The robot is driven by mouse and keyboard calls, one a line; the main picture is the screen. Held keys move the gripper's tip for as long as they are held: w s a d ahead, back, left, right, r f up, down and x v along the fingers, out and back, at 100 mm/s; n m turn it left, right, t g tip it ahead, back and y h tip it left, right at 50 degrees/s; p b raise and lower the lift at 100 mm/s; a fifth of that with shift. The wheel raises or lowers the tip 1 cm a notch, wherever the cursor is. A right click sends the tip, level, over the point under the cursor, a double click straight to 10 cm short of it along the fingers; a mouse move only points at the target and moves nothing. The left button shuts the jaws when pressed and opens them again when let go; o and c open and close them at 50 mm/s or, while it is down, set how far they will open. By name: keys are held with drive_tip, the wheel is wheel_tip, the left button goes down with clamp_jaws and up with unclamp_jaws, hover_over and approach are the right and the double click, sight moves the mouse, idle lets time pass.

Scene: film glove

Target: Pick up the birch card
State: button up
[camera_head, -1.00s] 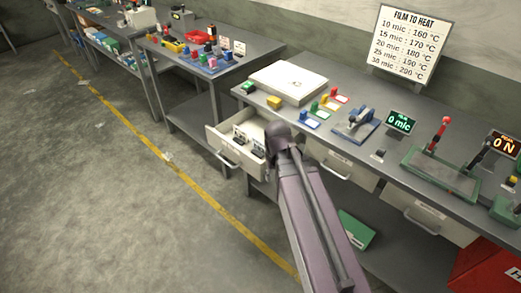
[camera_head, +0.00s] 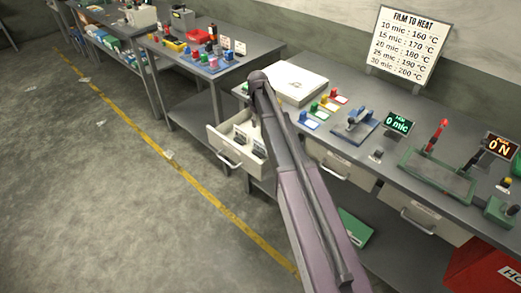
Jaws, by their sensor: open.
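I cannot pick out a birch card by its look or label. The open drawer (camera_head: 226,150) under the left end of the near bench holds small dark pieces with pale labels (camera_head: 259,147), too small to read. My arm rises from the bottom of the picture, and its far visible end is in front of the bench's left end, above and right of the drawer. It covers the right part of the drawer. The jaws of my gripper do not show; the arm hides whatever is beyond it.
The near bench carries a white flat box (camera_head: 300,84), coloured blocks on small cards (camera_head: 309,120), a blue-grey device (camera_head: 354,124), a green lever press (camera_head: 437,172) and displays. A heat chart (camera_head: 410,45) stands behind. A red box (camera_head: 487,272) is at lower right. Left floor is mostly clear.

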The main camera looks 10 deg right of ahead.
drive_tip(key=shift+f, duration=0.1)
drive_tip(key=b, duration=0.9)
hover_over(260, 151)
drive_tip(key=f, duration=0.8)
drive_tip(key=shift+w+a+f, duration=0.25)
drive_tip(key=shift+w, duration=0.15)
drive_tip(key=shift+f, duration=0.1)
drive_tip(key=f+b, duration=0.3)
drive_tip(key=shift+s+d+f, duration=0.2)
drive_tip(key=shift+d+f, duration=0.05)
drive_tip(key=shift+f+b, duration=0.75)
drive_tip(key=shift+b, duration=0.2)
drive_tip(key=shift+f, duration=0.2)
idle(0.3)
clamp_jaws()
